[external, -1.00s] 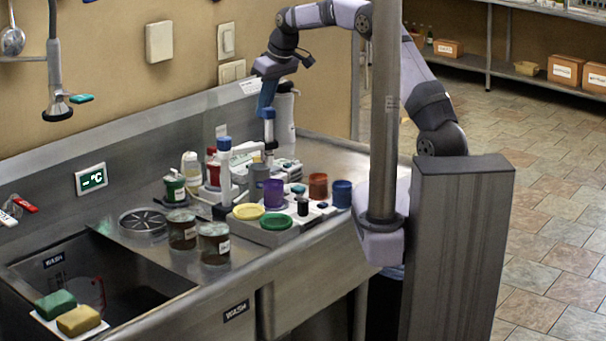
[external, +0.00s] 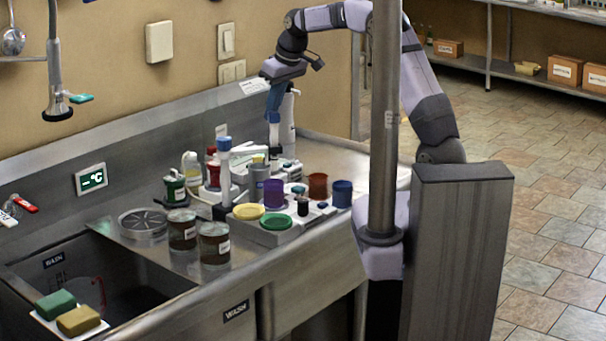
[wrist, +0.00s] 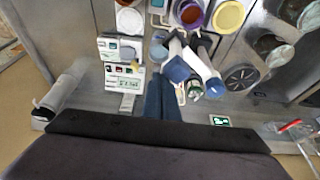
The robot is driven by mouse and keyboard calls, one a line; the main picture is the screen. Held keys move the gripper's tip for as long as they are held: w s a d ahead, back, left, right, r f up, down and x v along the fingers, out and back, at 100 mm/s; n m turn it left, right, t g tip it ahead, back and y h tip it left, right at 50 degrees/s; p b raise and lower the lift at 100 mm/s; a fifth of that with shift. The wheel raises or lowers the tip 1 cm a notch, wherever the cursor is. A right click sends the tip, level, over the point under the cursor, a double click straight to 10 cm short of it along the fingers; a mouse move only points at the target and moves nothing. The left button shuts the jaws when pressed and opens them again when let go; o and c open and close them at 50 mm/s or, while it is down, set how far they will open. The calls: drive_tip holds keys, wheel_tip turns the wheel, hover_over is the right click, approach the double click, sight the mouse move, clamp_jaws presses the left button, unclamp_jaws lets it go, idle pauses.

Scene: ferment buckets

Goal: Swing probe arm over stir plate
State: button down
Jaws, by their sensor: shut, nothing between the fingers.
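The probe stand's white post with a blue cap (external: 224,146) stands upright behind the jars on the counter. Two blue caps also show in the wrist view, one (wrist: 178,71) close beside my fingers and one (wrist: 213,84) farther right. My gripper (external: 273,111) points down with blue fingers together, at the probe end; in the wrist view its fingertips (wrist: 163,78) are left of the nearer cap. Contact is unclear. I cannot clearly pick out the stir plate.
White instruments with displays (wrist: 121,80) lie left of my fingers in the wrist view. Purple (external: 273,194), red-brown (external: 317,186) and blue (external: 342,193) cups stand at the front right. Two brown jars (external: 214,243) stand by the sink. A white cylinder (external: 287,120) stands behind my gripper.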

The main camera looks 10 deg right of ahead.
sight(277, 112)
drive_tip(key=shift+s+d, duration=0.2)
drive_tip(key=shift+s, duration=0.2)
drive_tip(key=shift+s+d+f+b, duration=0.1)
drive_tip(key=shift+s+d+b, duration=0.1)
drive_tip(key=shift+s+b, duration=0.55)
drive_tip(key=shift+s+d+b, duration=0.15)
drive_tip(key=shift+s+b, duration=0.15)
drive_tip(key=shift+s, duration=0.4)
drive_tip(key=shift+w, duration=0.2)
drive_tip(key=shift+w+p, duration=0.65)
drive_tip(key=shift+p, duration=0.1)
drive_tip(key=shift+r, duration=0.2)
